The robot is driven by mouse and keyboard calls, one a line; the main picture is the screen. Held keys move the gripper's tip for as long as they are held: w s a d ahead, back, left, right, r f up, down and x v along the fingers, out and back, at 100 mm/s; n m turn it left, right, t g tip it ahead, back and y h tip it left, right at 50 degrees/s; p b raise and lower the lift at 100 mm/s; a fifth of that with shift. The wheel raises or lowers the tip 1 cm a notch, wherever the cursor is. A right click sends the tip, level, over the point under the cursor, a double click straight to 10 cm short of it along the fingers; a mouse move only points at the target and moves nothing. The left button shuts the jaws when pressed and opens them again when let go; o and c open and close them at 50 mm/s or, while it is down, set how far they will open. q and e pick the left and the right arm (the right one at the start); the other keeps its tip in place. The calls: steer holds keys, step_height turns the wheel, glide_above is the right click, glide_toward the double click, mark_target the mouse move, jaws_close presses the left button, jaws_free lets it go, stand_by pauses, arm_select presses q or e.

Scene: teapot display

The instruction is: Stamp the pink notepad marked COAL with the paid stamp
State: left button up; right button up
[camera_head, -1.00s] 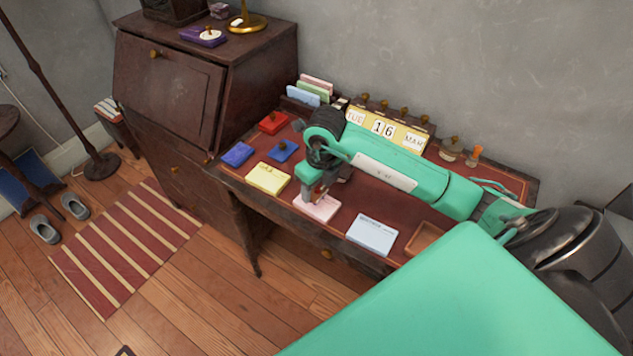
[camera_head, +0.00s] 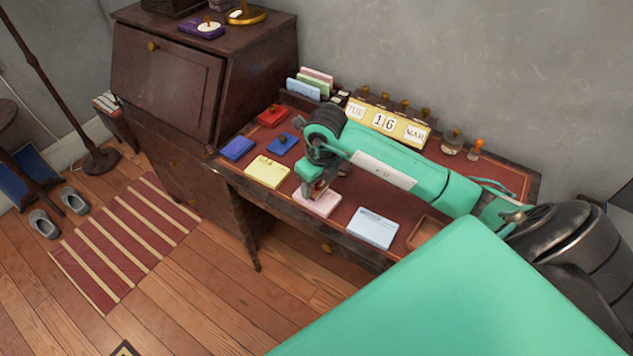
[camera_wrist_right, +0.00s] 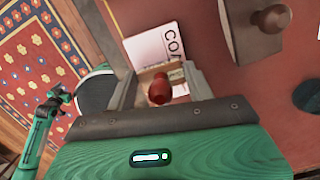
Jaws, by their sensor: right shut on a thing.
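The pink notepad (camera_head: 316,204) lies near the front edge of the desk. In the right wrist view it is a pale pink pad (camera_wrist_right: 150,45) with COAL lettering, partly hidden by my fingers. My right gripper (camera_head: 318,188) is low over this notepad. It is shut on a stamp with a reddish-brown knob handle (camera_wrist_right: 159,89). The stamp's face is hidden, and I cannot tell whether it touches the paper. In the right wrist view, a green arm with a dark end, seemingly my left gripper (camera_wrist_right: 62,95), shows at the left, too small to read.
A yellow notepad (camera_head: 267,173) lies left of the pink one and a pale blue notepad (camera_head: 373,229) right of it. Blue (camera_head: 237,149) and red (camera_head: 272,116) pads sit behind. A calendar (camera_head: 386,122) stands at the back. A wooden tray (camera_head: 424,233) is at the front right.

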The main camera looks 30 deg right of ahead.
steer(key=shift+f+b, duration=0.55)
stand_by(1.6)
steer(key=shift+r, duration=0.15)
steer(key=shift+r+p, duration=2.25)
steer(key=shift+r, duration=1.2)
